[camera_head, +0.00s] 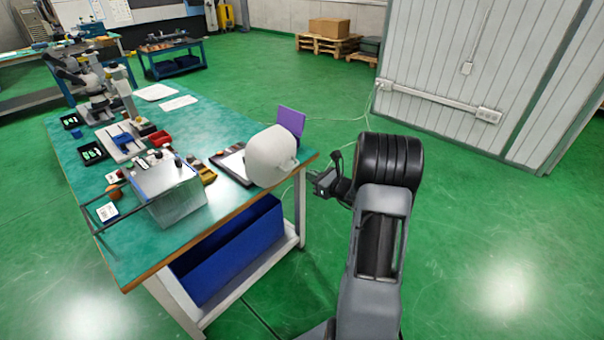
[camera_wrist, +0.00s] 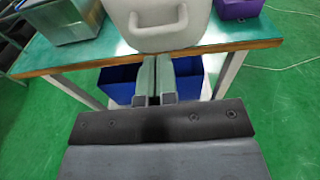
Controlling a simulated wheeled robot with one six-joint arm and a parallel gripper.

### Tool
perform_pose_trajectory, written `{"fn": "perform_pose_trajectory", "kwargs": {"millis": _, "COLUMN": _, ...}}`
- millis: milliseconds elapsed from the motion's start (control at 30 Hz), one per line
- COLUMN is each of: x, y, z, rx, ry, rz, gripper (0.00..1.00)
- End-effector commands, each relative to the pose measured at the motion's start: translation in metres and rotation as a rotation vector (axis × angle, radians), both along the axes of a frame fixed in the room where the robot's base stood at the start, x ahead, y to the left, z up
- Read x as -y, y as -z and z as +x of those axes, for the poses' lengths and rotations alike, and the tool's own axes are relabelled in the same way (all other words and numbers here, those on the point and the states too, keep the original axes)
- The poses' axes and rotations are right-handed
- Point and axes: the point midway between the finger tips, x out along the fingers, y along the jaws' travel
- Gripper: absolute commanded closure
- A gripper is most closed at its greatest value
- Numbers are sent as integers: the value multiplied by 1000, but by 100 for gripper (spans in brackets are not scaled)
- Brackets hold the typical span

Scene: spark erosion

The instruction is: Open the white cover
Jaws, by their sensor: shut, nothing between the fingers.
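The white cover (camera_head: 270,156) is a rounded, off-white body at the near right end of the green-topped table. In the wrist view the white cover (camera_wrist: 190,32) fills the top middle, with a curved handle (camera_wrist: 158,18) on its front face. The cover looks closed in the wrist view; what is under it is hidden. My gripper (camera_head: 322,184) is to the right of the cover, apart from it and beyond the table edge. In the wrist view my gripper's fingers (camera_wrist: 155,82) are together and empty, pointing toward the cover just below the handle.
The green table (camera_head: 228,119) has a wooden front edge. A clear box (camera_head: 168,190) stands left of the cover, and a purple object (camera_head: 290,120) stands behind it. A blue bin (camera_head: 232,246) sits under the tabletop. The green floor at right is clear.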

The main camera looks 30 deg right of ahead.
Motion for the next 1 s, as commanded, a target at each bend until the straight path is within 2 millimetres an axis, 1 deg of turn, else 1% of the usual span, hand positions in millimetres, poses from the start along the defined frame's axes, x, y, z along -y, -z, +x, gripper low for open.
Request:
{"fn": "perform_pose_trajectory", "kwargs": {"millis": 33, "x": 7, "y": -1, "z": -10, "rx": 0, "ry": 9, "rz": -1, "gripper": 100}}
{"fn": "perform_pose_trajectory", "kwargs": {"millis": 100, "x": 12, "y": -4, "z": -21, "rx": 1, "ry": 10, "rz": -1, "gripper": 100}}
{"fn": "perform_pose_trajectory", "kwargs": {"millis": 300, "x": 19, "y": -8, "z": -43, "rx": 0, "ry": 7, "rz": -1, "gripper": 100}}
{"fn": "perform_pose_trajectory", "kwargs": {"millis": 400, "x": 20, "y": -9, "z": -48, "rx": 0, "ry": 5, "rz": 0, "gripper": 100}}
{"fn": "perform_pose_trajectory", "kwargs": {"millis": 567, "x": 21, "y": -10, "z": -51, "rx": 1, "ry": 3, "rz": -1, "gripper": 100}}
{"fn": "perform_pose_trajectory", "kwargs": {"millis": 667, "x": 19, "y": -6, "z": -52, "rx": -3, "ry": -11, "rz": -48, "gripper": 100}}
{"fn": "perform_pose_trajectory", "kwargs": {"millis": 767, "x": 4, "y": 12, "z": -63, "rx": -57, "ry": -109, "rz": -143, "gripper": 100}}
{"fn": "perform_pose_trajectory", "kwargs": {"millis": 800, "x": -5, "y": 23, "z": -71, "rx": -89, "ry": -171, "rz": -194, "gripper": 100}}
{"fn": "perform_pose_trajectory", "kwargs": {"millis": 867, "x": -22, "y": 30, "z": -88, "rx": -126, "ry": -290, "rz": -302, "gripper": 100}}
{"fn": "perform_pose_trajectory", "kwargs": {"millis": 900, "x": -37, "y": 32, "z": -99, "rx": -142, "ry": -393, "rz": -391, "gripper": 100}}
{"fn": "perform_pose_trajectory", "kwargs": {"millis": 967, "x": -62, "y": 31, "z": -117, "rx": -156, "ry": -570, "rz": -542, "gripper": 100}}
{"fn": "perform_pose_trajectory", "kwargs": {"millis": 1000, "x": -78, "y": 29, "z": -131, "rx": -156, "ry": -695, "rz": -652, "gripper": 100}}
